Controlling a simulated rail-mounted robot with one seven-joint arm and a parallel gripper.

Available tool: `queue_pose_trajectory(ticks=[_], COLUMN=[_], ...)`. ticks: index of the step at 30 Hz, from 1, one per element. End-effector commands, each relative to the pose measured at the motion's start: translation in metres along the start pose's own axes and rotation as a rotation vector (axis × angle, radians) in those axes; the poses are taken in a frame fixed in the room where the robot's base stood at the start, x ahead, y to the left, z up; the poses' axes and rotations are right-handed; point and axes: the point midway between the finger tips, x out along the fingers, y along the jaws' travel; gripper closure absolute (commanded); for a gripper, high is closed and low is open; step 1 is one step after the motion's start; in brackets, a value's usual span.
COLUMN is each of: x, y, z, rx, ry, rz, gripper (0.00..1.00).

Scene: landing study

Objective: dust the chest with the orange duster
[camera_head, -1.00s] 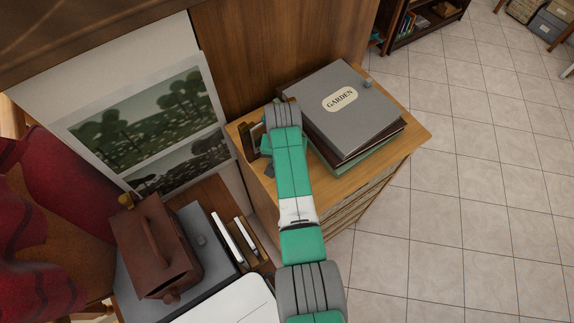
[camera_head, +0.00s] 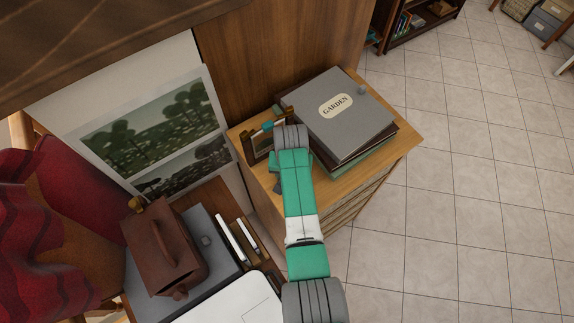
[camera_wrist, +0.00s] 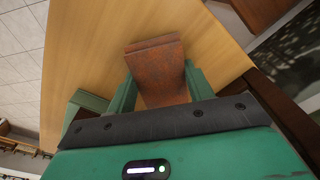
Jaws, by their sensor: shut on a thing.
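The chest (camera_head: 404,146) has a light wooden top and stands right of centre in the head view. In the wrist view its bare top (camera_wrist: 90,50) fills much of the picture. My gripper (camera_wrist: 160,76) is shut on a rust-orange block, the orange duster (camera_wrist: 162,72), held between its green fingers over the chest top. Whether the duster touches the wood I cannot tell. In the head view my arm reaches over the chest's left part and hides the duster and the fingertips.
A stack of albums topped by a grey GARDEN one (camera_head: 350,125) covers the chest's right part. A small brown item (camera_head: 256,148) stands at its left back. A brown box (camera_head: 165,250) sits on a nearer surface. Tiled floor lies right.

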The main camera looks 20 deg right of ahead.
Motion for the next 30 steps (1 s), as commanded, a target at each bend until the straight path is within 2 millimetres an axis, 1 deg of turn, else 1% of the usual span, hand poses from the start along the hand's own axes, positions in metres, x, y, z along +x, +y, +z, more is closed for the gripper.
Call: queue_pose_trajectory(ticks=[1, 2, 6, 10, 16, 20, 23, 30], x=[-0.004, -0.003, 0.0, -0.002, -0.004, -0.001, -0.002, -0.005], y=[0.004, 0.005, 0.006, 0.008, 0.018, 0.02, 0.021, 0.034], z=[0.005, 0.007, 0.007, 0.01, 0.023, 0.025, 0.026, 0.042], rx=[0.002, 0.002, 0.002, 0.002, 0.002, 0.001, 0.001, 0.003], ry=[-0.007, -0.006, -0.004, -0.004, -0.006, -0.003, -0.004, -0.005], rz=[0.002, 0.001, 0.001, 0.001, 0.001, 0.0, 0.0, 0.0], gripper=[0.74, 0.74, 0.74, 0.74, 0.74, 0.74, 0.74, 0.74])
